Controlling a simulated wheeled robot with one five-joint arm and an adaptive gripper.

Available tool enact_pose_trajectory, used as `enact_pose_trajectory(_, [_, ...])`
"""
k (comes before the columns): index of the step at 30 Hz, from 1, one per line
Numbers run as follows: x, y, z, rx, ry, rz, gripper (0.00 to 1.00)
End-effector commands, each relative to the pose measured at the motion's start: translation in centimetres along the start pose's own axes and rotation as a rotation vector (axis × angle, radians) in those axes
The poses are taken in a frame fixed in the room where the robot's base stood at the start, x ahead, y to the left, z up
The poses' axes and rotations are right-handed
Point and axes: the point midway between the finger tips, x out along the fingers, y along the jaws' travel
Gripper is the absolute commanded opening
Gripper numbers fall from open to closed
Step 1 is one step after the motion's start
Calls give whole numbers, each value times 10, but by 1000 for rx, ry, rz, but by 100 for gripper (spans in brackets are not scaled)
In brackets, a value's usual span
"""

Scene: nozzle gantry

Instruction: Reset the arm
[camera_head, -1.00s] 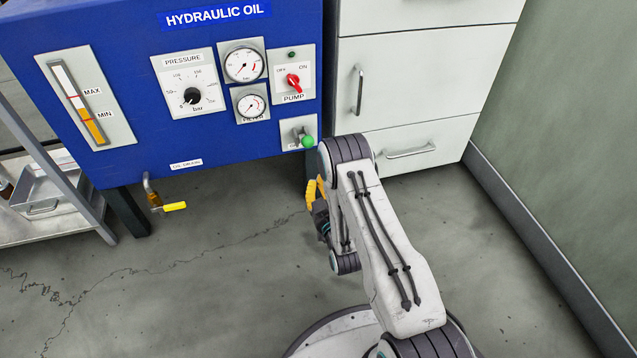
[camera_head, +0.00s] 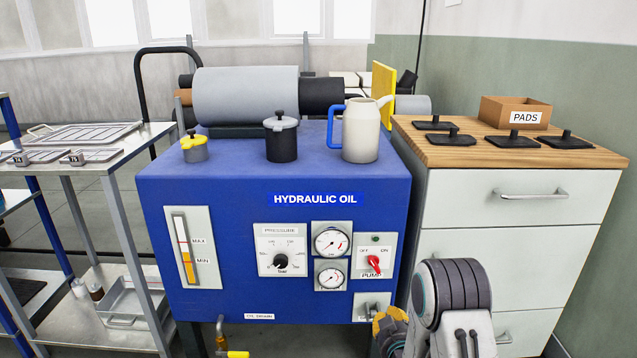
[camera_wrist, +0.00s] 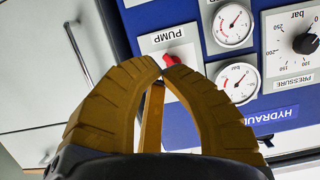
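My gripper (camera_wrist: 161,64) shows in the wrist view as two curved yellow fingers whose tips meet, with nothing seen held between them. The red pump knob (camera_wrist: 171,62) is behind the tips, on the blue unit. In the head view my arm is folded at the bottom right, in front of the unit's lower right corner. There the gripper (camera_head: 389,328) shows only as a bit of yellow, partly hidden by my arm. The blue hydraulic oil unit (camera_head: 230,215) carries the gauges, the pressure dial (camera_head: 281,261) and the pump switch (camera_head: 373,263).
A dark lidded pot (camera_head: 282,140), a white jug (camera_head: 360,130) and a yellow-topped can (camera_head: 194,149) stand on the unit. A white drawer cabinet (camera_head: 480,235) with black pads and a box stands right. A metal shelf cart (camera_head: 100,240) stands left. A yellow-handled drain valve (camera_head: 238,354) sits low.

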Motion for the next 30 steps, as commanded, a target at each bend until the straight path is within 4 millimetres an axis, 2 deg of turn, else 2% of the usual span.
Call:
enact_pose_trajectory(1, [-13, 0, -44, 0, -27, 0, 0])
enact_pose_trajectory(5, [-41, 0, -100, -1, -136, 0, 0])
enact_pose_trajectory(8, [-70, 1, -140, -1, -220, 0, 0])
enact_pose_trajectory(12, [-118, 1, -192, -1, -336, 0, 0])
enact_pose_trajectory(17, [-184, 1, -245, -2, -469, 0, 0])
enact_pose_trajectory(21, [-250, 1, -285, -2, -586, 0, 0])
enact_pose_trajectory(25, [-315, 1, -315, -2, -692, -1, 0])
enact_pose_trajectory(30, [-393, 1, -340, -3, -816, -1, 0])
